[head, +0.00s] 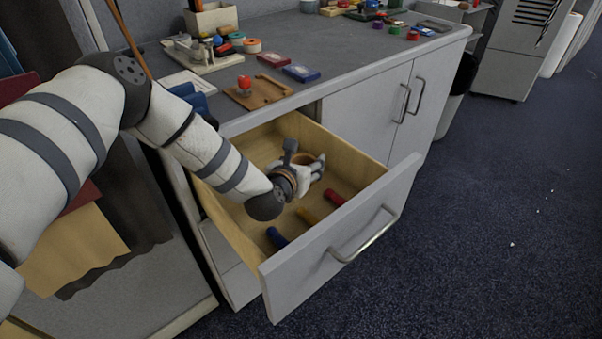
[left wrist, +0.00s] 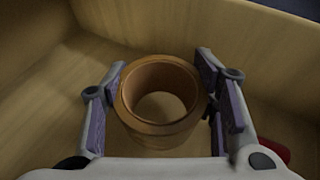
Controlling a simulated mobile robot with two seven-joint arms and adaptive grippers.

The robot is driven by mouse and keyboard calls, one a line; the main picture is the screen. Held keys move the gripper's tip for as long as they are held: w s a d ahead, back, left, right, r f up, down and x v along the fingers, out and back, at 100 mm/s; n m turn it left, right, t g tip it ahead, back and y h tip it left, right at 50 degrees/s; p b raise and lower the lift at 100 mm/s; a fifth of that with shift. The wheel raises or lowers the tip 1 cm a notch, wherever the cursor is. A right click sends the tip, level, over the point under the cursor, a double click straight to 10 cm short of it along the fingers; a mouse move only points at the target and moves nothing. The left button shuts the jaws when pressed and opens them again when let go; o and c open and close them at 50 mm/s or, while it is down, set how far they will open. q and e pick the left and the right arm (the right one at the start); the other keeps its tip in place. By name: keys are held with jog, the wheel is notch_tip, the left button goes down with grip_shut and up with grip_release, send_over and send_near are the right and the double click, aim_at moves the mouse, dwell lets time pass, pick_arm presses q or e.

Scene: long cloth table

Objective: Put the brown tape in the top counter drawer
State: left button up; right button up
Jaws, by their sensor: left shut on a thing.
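The brown tape (left wrist: 158,129), a ring with an open middle, sits between the two fingers of my left gripper (left wrist: 161,70) in the left wrist view. The gripper is shut on it. In the head view my left gripper (head: 312,170) reaches down inside the open top counter drawer (head: 352,228), and the tape (head: 302,158) shows partly behind it. I cannot tell whether the tape touches the floor. My right gripper is in neither view.
A red (head: 334,197), a yellow (head: 307,215) and a blue (head: 277,237) small object lie near the drawer's front. The counter (head: 320,45) above holds a wooden board (head: 260,95), boxes and several small items. Open carpet lies to the right.

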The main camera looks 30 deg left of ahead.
pick_arm(q)
notch_tip(320, 180, down, 2)
jog(key=shift+f, duration=0.2)
jog(key=shift+r, duration=0.1)
jog(key=shift+f, duration=0.2)
jog(key=o, duration=1.2)
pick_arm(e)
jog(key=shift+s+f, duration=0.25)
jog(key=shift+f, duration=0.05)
pick_arm(q)
jog(key=shift+r, duration=0.25)
jog(key=p+v, duration=0.1)
jog(key=v, duration=1.1)
jog(key=shift+s+p, duration=0.1)
jog(key=shift+p, duration=0.25)
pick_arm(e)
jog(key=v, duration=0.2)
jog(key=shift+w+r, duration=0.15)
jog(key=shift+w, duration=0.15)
pick_arm(q)
jog(key=shift+d, duration=0.1)
